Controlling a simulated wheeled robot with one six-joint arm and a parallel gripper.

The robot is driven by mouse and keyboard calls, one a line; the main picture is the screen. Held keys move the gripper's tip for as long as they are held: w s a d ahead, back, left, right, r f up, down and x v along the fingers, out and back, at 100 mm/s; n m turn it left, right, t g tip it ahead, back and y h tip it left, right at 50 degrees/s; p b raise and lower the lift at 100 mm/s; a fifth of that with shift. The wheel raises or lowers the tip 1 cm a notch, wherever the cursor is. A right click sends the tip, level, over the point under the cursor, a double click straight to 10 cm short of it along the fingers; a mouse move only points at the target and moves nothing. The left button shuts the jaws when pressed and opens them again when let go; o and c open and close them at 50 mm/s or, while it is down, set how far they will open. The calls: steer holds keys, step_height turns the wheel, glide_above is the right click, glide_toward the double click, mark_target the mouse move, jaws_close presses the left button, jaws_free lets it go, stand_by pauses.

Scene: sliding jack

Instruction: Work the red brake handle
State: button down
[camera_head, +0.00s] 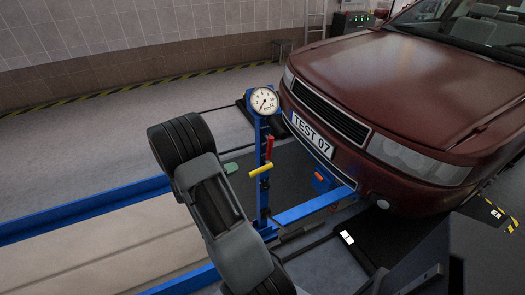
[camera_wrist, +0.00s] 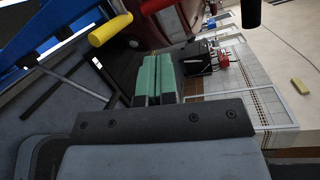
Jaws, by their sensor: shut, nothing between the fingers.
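The red brake handle (camera_head: 269,147) stands upright on the blue jack post, just above a yellow handle (camera_head: 261,169). In the wrist view the red handle (camera_wrist: 160,5) is cut off by the top edge, with the yellow handle (camera_wrist: 110,29) to its left. My gripper (camera_wrist: 156,74) has green finger pads lying together with nothing between them. In the head view only a green fingertip (camera_head: 230,168) shows past my wrist, left of the post in the picture. It is apart from both handles.
A round gauge (camera_head: 263,101) tops the post. A maroon car (camera_head: 400,85) with a "TEST 07" plate stands close on the right. Blue rails (camera_head: 85,207) run along a pit at the left. Open grey floor (camera_head: 130,125) lies behind.

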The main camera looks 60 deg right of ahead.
steer(key=n, duration=0.2)
glide_toward(268, 152)
steer(key=shift+n, duration=0.4)
steer(key=b+x, duration=0.1)
steer(key=x, duration=0.6)
steer(key=shift+w+d+f, duration=0.1)
steer(key=shift+d+f, duration=0.1)
steer(key=shift+d, duration=0.05)
steer(key=shift+s+d+f+p, duration=0.1)
steer(key=shift+s+d+p, duration=0.15)
steer(key=shift+d+p, duration=0.25)
